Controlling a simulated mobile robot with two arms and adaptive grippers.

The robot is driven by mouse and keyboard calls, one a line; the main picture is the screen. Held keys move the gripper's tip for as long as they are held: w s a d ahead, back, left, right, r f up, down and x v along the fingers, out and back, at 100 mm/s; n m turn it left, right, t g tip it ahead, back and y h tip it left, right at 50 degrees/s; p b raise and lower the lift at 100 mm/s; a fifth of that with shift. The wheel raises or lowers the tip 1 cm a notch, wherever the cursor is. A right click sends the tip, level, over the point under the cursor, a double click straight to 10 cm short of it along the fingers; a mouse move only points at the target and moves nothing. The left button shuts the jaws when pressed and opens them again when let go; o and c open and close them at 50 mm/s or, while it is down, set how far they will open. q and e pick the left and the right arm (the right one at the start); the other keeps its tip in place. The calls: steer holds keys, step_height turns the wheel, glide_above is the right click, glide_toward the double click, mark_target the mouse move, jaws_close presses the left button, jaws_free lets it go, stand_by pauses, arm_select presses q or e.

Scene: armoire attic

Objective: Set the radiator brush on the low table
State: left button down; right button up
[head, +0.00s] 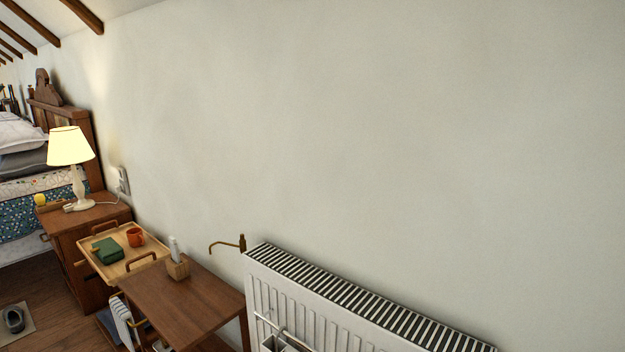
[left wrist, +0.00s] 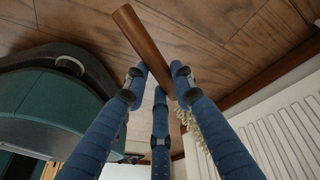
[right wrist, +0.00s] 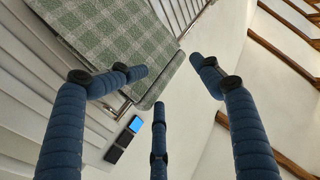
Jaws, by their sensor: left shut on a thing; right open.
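In the left wrist view my left gripper (left wrist: 158,80) is shut on the wooden handle of the radiator brush (left wrist: 138,38). Pale bristles (left wrist: 190,122) show behind the fingers, partly hidden by them. The held brush is above a wood floor beside a white ribbed radiator. In the right wrist view my right gripper (right wrist: 168,68) is open with nothing between its fingers. In the head view a low brown wooden table (head: 188,302) stands left of the radiator. Neither gripper shows in the head view.
The white radiator (head: 370,300) runs along the wall. The table bears a small wooden holder (head: 178,268) near its back; its front is clear. Beside it is a tray (head: 140,262) with a red mug (head: 135,237). A green checked padded surface (right wrist: 120,50) is near my right gripper.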

arm_select(q)
steer(key=shift+w+r+p, duration=0.2)
steer(key=shift+r+p, duration=0.2)
arm_select(e)
steer(key=s+d+f+g+h, duration=0.1)
steer(key=s+d+f+g, duration=0.1)
steer(key=s+f+g, duration=0.7)
steer(key=s+d+f+m+g+h, duration=0.1)
steer(key=s+d+f+g+h, duration=0.15)
steer(key=s+f, duration=0.7)
steer(key=s+d+f+g+h, duration=0.15)
steer(key=s+f+g, duration=0.4)
steer(key=f, duration=0.85)
arm_select(q)
step_height(320, 180, up, 31)
steer(key=p, duration=3)
steer(key=shift+d+p, duration=0.25)
steer(key=shift+p, duration=0.05)
arm_select(e)
steer(key=s+d+r, duration=0.2)
steer(key=s+r, duration=0.5)
steer(key=s+d+r+g, duration=0.1)
steer(key=s+r, duration=0.6)
steer(key=r, duration=0.1)
steer(key=shift+s+d+r+g+y, duration=0.2)
steer(key=shift+s+d+g+y, duration=0.1)
steer(key=shift+s+d+y, duration=0.1)
